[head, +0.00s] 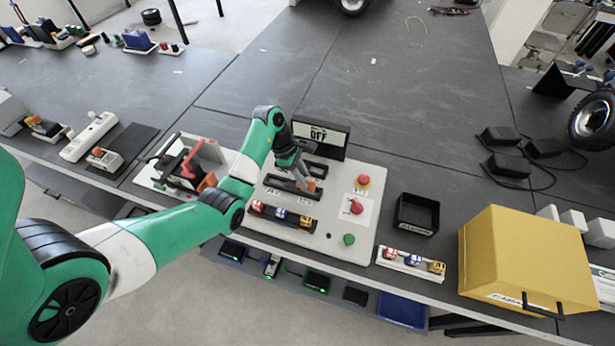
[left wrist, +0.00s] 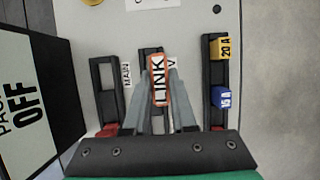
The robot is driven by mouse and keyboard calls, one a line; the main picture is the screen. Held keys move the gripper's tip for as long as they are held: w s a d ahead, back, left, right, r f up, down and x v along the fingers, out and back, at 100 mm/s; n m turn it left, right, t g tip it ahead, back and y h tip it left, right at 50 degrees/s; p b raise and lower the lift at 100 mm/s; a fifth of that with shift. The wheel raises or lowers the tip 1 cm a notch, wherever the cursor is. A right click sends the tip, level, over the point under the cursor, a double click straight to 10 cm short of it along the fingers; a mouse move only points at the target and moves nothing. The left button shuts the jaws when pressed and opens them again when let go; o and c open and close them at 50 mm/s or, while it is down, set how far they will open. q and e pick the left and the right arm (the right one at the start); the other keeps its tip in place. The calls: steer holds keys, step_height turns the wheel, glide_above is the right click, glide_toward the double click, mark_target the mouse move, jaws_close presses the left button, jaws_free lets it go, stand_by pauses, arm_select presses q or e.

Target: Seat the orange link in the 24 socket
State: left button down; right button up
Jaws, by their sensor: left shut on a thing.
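My left gripper (head: 303,173) is shut on the orange link (head: 311,184), a small orange-edged piece with a white face reading LINK. In the left wrist view the link (left wrist: 158,80) sits between the grey fingertips (left wrist: 161,82), lined up over the middle black socket (left wrist: 144,66). The label beside that socket is mostly hidden by the link; a V shows. The socket labelled MAIN (left wrist: 107,78) is to its left and holds no link. Whether the link is above the middle socket or partly in it, I cannot tell. My right gripper is not in view.
The pale panel (head: 368,240) carries a display reading OFF (head: 320,136), red knobs, a green button (head: 348,239) and a fuse strip (head: 283,217). A black bin (head: 416,214), a small fuse tray (head: 411,264) and a yellow box (head: 520,260) stand to the right.

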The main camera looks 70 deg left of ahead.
arm_select(q)
steer(key=s+d+r+p, duration=0.6)
steer(key=s+r+p, duration=0.1)
steer(key=s+p, duration=0.3)
steer(key=shift+s+d+r+p, duration=0.15)
steer(key=shift+s+r+p, duration=0.25)
steer(key=shift+p, duration=0.25)
